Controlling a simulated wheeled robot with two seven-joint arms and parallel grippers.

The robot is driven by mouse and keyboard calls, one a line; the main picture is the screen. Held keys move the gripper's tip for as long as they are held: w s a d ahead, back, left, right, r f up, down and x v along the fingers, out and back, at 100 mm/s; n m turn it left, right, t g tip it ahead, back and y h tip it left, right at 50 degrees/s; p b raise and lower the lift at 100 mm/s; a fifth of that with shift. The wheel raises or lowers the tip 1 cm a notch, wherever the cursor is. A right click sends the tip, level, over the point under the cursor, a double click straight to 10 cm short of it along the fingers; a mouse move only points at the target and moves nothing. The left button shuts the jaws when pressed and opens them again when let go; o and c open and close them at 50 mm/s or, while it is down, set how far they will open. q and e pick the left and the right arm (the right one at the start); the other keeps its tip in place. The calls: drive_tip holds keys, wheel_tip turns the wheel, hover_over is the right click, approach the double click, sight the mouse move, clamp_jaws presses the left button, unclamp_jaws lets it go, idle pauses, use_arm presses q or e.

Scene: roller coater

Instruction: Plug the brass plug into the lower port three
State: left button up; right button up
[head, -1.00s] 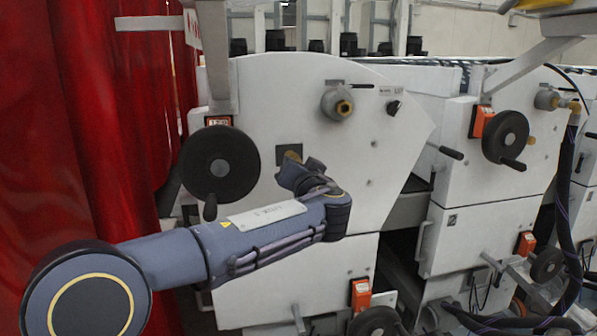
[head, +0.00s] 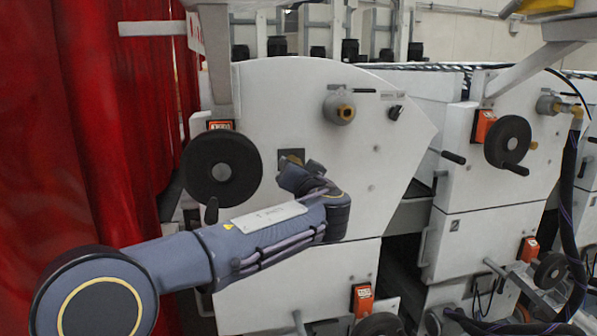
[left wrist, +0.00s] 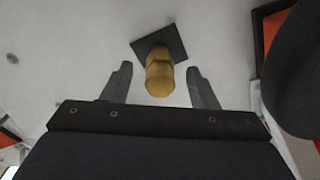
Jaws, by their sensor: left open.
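The brass plug (left wrist: 160,79) stands out from a dark square plate (left wrist: 173,36) on the white machine panel. In the head view only a bit of the brass plug (head: 293,157) shows, as my left gripper (head: 305,174) partly covers it. In the left wrist view my left gripper (left wrist: 159,69) is open, one finger on each side of the plug, with visible gaps to both. Whether the fingertips reach past its end is hard to judge. No port labelled three can be read. My right gripper is out of view.
A black handwheel (head: 221,167) is close to the left of the plug. A grey fitting with a brass centre (head: 345,112) and a black knob (head: 395,112) are above right. Red curtains (head: 95,130) hang at the left. A second machine panel (head: 487,180) stands at the right.

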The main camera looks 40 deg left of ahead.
use_arm(q)
drive_tip(key=b+v, duration=0.1)
drive_tip(key=v, duration=0.6)
drive_tip(key=shift+s+d+b, duration=0.25)
drive_tip(key=shift+d+b, duration=0.05)
drive_tip(key=shift+d, duration=0.05)
idle(0.4)
drive_tip(key=s+d+f+m+g+h+p, duration=0.25)
drive_tip(key=s+f+g+h+p, duration=0.3)
drive_tip(key=s+f+h, duration=0.6)
drive_tip(key=s+d+f+h+p, duration=0.2)
drive_tip(key=s+d+f+h, duration=0.1)
drive_tip(key=d, duration=0.4)
drive_tip(key=s+d+f+h+p, duration=0.2)
drive_tip(key=s+d+f+h, duration=0.1)
drive_tip(key=s+d+f, duration=0.2)
drive_tip(key=s+d, duration=0.2)
drive_tip(key=s, duration=0.1)
drive_tip(key=shift+s+d+p, duration=0.25)
drive_tip(key=shift+d+p, duration=0.1)
